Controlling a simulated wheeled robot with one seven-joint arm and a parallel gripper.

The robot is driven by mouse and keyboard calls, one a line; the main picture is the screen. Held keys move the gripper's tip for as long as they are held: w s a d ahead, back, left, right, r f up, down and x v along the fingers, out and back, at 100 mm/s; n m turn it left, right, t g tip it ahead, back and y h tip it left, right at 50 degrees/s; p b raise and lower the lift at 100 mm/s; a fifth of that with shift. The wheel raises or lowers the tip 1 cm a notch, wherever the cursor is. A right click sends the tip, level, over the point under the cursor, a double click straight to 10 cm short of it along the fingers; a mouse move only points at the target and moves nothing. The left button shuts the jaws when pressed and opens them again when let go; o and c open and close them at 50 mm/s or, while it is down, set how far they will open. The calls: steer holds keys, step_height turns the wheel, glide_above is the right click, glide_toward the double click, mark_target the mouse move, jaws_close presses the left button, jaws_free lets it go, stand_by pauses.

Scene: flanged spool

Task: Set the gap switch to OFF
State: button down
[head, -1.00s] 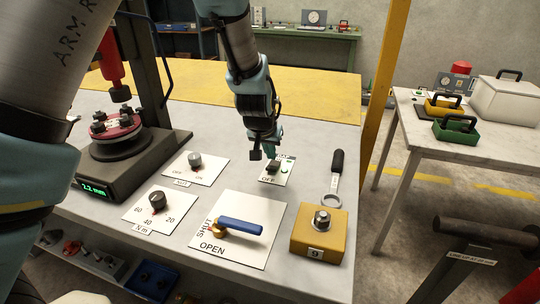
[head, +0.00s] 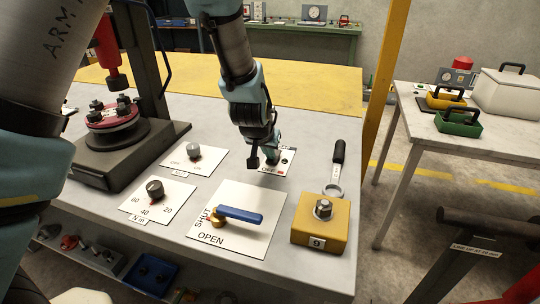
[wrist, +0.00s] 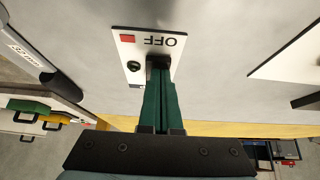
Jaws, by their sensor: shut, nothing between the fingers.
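The gap switch is on a small white plate (head: 285,168) on the grey bench, just under my gripper (head: 271,160). In the wrist view the plate (wrist: 118,42) shows the word OFF, a red square (wrist: 127,39) and a dark green round lamp (wrist: 134,66). My gripper (wrist: 158,66) is shut and empty, with its green fingertips at the dark switch lever (wrist: 160,61), touching it or very close. The fingers hide most of the lever, so its tilt cannot be made out. The front of the gauge stand (head: 95,178) shows no lit reading.
A blue-handled valve plate (head: 240,232), a yellow block with a nut (head: 321,222) and a wrench (head: 336,168) are near the switch. Two dial plates, one with a grey knob (head: 194,153) and one with a dark knob (head: 155,189), are to the left.

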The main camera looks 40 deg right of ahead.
steer(key=shift+d+r, duration=0.1)
steer(key=shift+r, duration=0.05)
steer(key=shift+w+d+r+p, duration=0.25)
steer(key=shift+w+d+p, duration=0.15)
steer(key=shift+d, duration=0.15)
